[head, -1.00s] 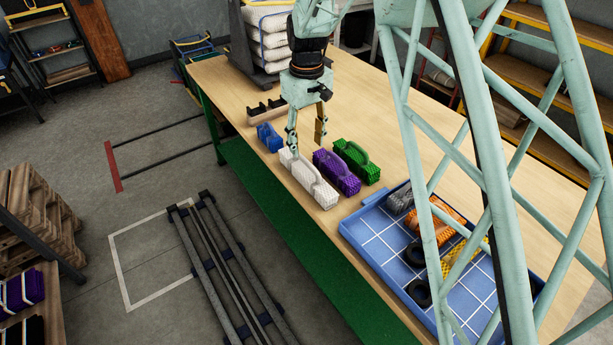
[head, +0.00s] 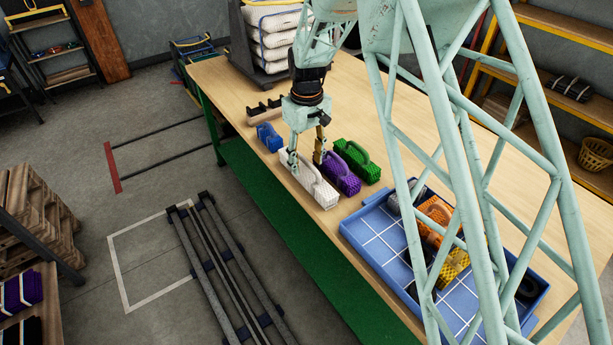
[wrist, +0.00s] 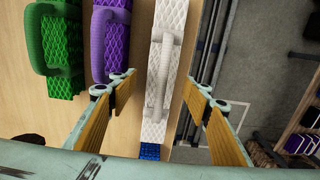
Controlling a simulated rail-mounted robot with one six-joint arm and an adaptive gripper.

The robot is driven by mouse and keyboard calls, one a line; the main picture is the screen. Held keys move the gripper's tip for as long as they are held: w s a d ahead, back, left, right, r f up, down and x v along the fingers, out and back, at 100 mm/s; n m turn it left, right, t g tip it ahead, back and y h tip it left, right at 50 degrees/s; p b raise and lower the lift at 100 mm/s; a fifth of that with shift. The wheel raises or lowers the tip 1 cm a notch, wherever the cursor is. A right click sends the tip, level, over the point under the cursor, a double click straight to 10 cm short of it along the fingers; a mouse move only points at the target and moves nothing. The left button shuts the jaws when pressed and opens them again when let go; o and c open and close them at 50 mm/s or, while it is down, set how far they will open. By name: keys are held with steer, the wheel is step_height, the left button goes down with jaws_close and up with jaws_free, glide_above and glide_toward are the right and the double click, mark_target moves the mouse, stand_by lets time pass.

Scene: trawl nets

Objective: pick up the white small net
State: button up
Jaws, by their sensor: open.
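The white small net (head: 316,190) is a bundled block with a loop handle on top, lying near the table's front edge. In the wrist view the white net (wrist: 152,128) runs lengthwise between my open fingers. My gripper (head: 307,160) is open, pointing down over the white net, with one finger on each side; in the wrist view my gripper (wrist: 162,110) holds nothing. I cannot tell whether a finger touches the net. The purple net (head: 341,176) lies right beside it, close to one finger.
A green net (head: 356,158) lies beyond the purple one, and a small blue net (head: 268,138) lies to the left. A blue tray (head: 372,238) with several items stands to the right. The wooden table (head: 215,80) is clear at its back left.

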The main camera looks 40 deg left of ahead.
mark_target(306, 170)
steer(key=shift+s+f+b, duration=0.1)
steer(key=shift+f+b, duration=0.4)
steer(key=shift+f, duration=2.1)
steer(key=c, duration=1.1)
